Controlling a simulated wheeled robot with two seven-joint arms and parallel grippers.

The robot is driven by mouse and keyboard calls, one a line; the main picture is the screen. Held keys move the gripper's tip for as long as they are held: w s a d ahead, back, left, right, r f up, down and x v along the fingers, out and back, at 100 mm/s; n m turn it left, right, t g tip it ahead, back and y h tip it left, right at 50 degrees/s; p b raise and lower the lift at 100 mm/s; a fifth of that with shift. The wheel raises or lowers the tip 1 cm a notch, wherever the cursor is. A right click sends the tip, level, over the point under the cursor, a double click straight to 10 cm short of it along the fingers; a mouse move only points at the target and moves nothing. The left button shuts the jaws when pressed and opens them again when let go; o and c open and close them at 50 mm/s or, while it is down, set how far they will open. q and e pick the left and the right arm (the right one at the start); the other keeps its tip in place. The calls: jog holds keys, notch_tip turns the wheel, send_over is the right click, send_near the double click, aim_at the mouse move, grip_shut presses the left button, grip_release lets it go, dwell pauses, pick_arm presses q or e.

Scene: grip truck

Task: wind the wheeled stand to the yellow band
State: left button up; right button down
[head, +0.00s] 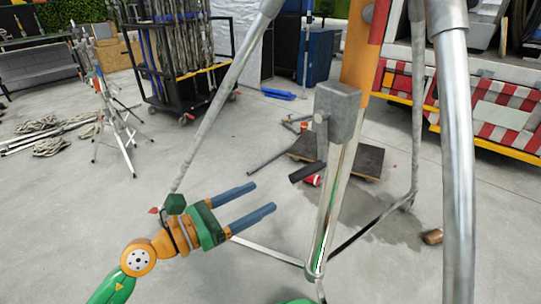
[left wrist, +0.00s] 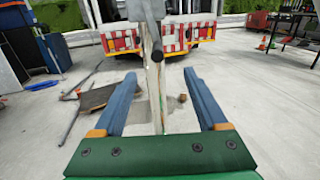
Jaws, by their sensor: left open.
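The wheeled stand (head: 325,210) rises right of centre in the head view, with silver tubes and spread legs. A grey winch box (head: 338,112) sits on its post, with a crank ending in a black handle (head: 307,172). An orange-yellow section (head: 360,50) shows above the box; I cannot tell whether it is the band. My left gripper (head: 264,197) is open and empty, its blue fingers pointing toward the post, left of and below the handle. In the left wrist view, the post (left wrist: 155,95) shows between the fingers, beyond them. My right gripper is not seen.
A black cart (head: 185,95) with hanging cables and a silver tripod (head: 115,115) stand at the back left. A low dark dolly (head: 365,160) lies behind the stand. A red-and-white striped truck (head: 500,115) is at the right.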

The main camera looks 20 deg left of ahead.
aim_at(303, 173)
pick_arm(q)
jog(key=p+x, duration=0.2)
jog(key=x, duration=1)
jog(key=shift+w+p, duration=0.3)
jog(key=shift+w, duration=0.05)
jog(key=shift+w+d, duration=0.3)
jog(key=shift+w, duration=0.25)
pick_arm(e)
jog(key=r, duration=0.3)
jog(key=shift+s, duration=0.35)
pick_arm(q)
grip_shut()
